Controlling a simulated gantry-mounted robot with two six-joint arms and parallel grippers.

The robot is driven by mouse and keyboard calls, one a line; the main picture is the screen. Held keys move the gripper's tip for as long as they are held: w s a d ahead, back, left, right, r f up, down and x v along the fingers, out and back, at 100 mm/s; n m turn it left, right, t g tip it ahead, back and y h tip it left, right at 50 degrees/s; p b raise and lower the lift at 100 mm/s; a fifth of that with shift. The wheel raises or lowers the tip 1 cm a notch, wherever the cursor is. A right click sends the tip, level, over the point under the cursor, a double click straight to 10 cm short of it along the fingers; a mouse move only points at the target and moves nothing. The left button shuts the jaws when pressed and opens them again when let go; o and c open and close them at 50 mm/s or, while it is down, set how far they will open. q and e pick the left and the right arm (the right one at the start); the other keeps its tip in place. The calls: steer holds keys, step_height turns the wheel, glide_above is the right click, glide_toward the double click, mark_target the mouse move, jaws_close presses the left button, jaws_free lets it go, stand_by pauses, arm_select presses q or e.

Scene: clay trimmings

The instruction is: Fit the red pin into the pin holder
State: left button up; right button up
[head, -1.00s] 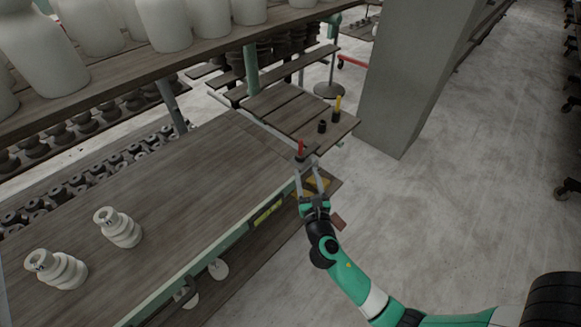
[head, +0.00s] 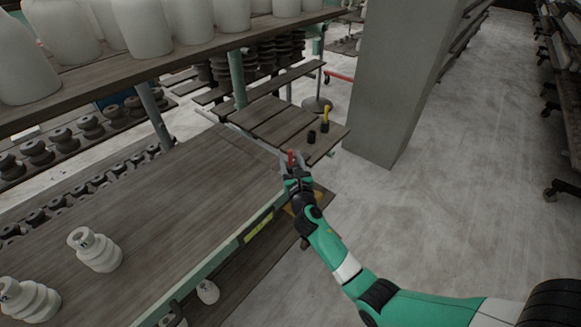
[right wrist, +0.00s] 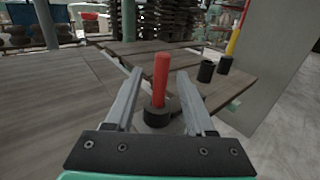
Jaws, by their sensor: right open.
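The red pin (head: 291,157) stands upright at the near end of the slatted board. In the right wrist view the red pin (right wrist: 161,78) rises from a dark round base (right wrist: 157,117). My right gripper (head: 292,165) is open. Its two fingers lie on either side of the pin, with gaps visible in the right wrist view. An empty-looking dark cup (head: 311,137), likely the pin holder, stands beyond the pin; it also shows in the right wrist view (right wrist: 205,71). My left gripper is not in view.
A yellow pin (head: 326,115) stands in a second dark cup (head: 325,128) farther back on the slatted board (head: 272,122). A concrete pillar (head: 385,90) rises to the right. White ribbed pieces (head: 95,250) stand on the workbench (head: 170,210) at left.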

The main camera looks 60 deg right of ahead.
steer(key=shift+w+d, duration=0.15)
jaws_close()
steer(key=shift+r, duration=0.1)
stand_by(0.3)
